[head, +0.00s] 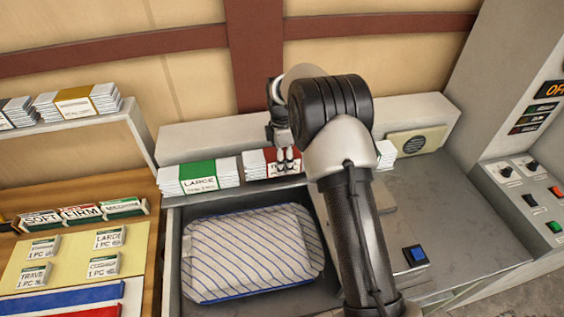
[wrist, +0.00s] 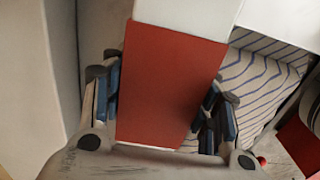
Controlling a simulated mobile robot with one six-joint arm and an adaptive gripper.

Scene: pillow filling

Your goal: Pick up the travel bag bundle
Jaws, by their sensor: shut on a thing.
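The travel bag bundle (head: 257,170), a white stack with a red band, sits on the ledge behind the bin. Its label is mostly hidden by my fingers. My gripper (head: 287,162) is at the bundle from above and shut on it. In the wrist view the red band (wrist: 170,80) fills the space between the two blue-padded fingers, with a white part of the stack (wrist: 190,12) beyond it. I cannot tell whether the bundle is clear of the ledge.
A green-banded LARGE bundle (head: 199,176) stands just left on the ledge. Another bundle (head: 386,154) is partly hidden behind my arm. In front, a striped pillow (head: 252,254) lies in a grey bin. A blue button (head: 415,254) and a control panel (head: 527,197) are to the right.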

